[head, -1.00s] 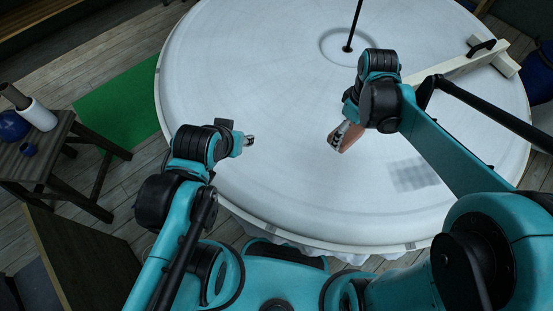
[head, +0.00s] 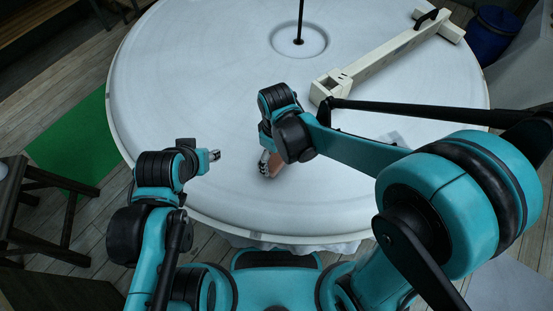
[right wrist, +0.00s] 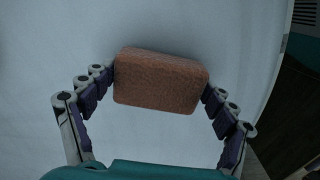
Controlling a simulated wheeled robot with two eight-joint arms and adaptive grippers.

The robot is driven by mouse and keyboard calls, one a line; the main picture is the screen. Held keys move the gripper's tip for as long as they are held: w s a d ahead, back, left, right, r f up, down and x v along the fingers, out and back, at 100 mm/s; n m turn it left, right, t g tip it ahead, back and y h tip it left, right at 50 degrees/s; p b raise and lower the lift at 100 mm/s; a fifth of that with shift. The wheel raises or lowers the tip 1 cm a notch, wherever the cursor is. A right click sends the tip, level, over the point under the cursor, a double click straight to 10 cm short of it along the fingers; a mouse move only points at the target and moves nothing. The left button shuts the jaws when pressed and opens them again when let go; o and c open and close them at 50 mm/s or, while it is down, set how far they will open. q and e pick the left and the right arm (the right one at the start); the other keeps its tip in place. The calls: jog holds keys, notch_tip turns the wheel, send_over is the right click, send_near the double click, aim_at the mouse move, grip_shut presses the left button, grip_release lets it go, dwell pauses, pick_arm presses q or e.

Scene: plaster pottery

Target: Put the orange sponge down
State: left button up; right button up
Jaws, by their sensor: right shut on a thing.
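The orange sponge (right wrist: 160,80) is a brownish-orange block with rounded edges. In the right wrist view it sits between the fingers of my right gripper (right wrist: 160,88), which is shut on its two ends. In the head view the sponge (head: 276,163) shows partly behind my right gripper (head: 268,166), over the near part of the round white table (head: 200,80). I cannot tell whether the sponge touches the surface. My left gripper (head: 214,155) is at the table's left near edge, with no thing seen in it; its opening is too small to judge.
A cream wooden beam (head: 385,55) with a black handle lies across the right back of the table. A thin black rod (head: 299,25) stands in the table's ringed centre. A dark stool (head: 50,205) is at the left. The table's middle and left are clear.

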jog(key=shift+f, duration=0.6)
jog(key=shift+f, duration=0.1)
jog(key=o, duration=1)
